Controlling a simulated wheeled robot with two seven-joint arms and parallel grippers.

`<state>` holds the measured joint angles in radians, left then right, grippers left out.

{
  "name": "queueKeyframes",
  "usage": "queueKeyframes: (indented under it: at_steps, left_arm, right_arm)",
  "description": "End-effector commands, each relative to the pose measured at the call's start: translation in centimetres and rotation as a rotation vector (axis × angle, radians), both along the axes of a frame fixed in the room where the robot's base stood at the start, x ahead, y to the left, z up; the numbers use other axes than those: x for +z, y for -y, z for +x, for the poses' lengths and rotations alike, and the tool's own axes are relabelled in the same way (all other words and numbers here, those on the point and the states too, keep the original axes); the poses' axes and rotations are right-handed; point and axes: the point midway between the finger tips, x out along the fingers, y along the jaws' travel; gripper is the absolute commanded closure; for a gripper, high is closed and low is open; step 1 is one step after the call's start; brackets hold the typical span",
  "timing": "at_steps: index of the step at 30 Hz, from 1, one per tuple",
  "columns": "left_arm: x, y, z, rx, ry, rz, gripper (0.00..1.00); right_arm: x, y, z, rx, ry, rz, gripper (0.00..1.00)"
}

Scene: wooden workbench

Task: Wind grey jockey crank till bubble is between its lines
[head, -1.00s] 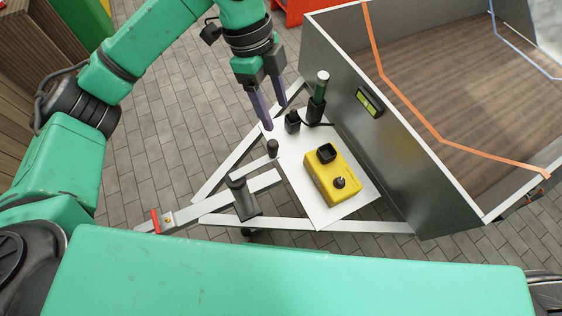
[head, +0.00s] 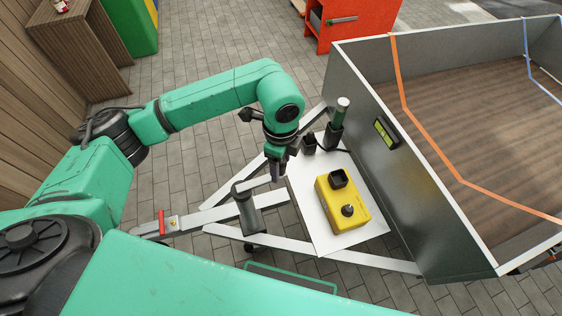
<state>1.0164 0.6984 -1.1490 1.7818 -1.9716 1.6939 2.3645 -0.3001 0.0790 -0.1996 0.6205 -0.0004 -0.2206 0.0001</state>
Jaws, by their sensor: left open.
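The grey jockey post (head: 246,212) stands upright on the trailer's white drawbar frame. Its crank arm (head: 254,184) reaches from the post's top to the right, towards my left gripper. My left gripper (head: 277,175) points down at the crank's outer end, its fingers open. The crank's dark knob is hidden behind or between the fingers, and I cannot tell whether they touch it. The yellow-green level vial (head: 385,133) is in a dark holder on the trailer's front wall. Its bubble is too small to place against the lines. My right gripper is out of view.
A yellow box (head: 342,203) with a black socket and a knob sits on the white plate (head: 308,215). The grey trailer wall (head: 440,205) rises beyond.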

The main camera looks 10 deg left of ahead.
Motion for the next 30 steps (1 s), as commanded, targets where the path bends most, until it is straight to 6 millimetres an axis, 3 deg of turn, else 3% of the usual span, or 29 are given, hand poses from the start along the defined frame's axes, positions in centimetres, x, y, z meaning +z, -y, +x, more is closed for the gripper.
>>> queueKeyframes:
  at_steps: [3, 4, 6, 9, 30]
  left_arm:
    - [0.02, 0.02, 0.0, 0.0, 0.0, 0.0, 0.34]
    - [0.02, 0.02, 0.0, 0.0, 0.0, -0.001, 0.41]
    - [0.04, 0.02, 0.0, 0.0, 0.0, -0.001, 0.68]
    - [0.04, 0.0, -0.03, 0.0, -0.002, 0.0, 1.0]
    - [-0.04, -0.11, -0.11, 0.0, -0.005, 0.004, 1.0]
  right_arm:
    - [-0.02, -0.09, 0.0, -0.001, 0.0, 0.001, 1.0]
    - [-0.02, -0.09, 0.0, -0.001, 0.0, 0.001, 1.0]
    - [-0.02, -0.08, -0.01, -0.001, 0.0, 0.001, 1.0]
    - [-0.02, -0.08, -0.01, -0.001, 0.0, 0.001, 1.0]
    - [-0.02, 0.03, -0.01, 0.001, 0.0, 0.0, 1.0]
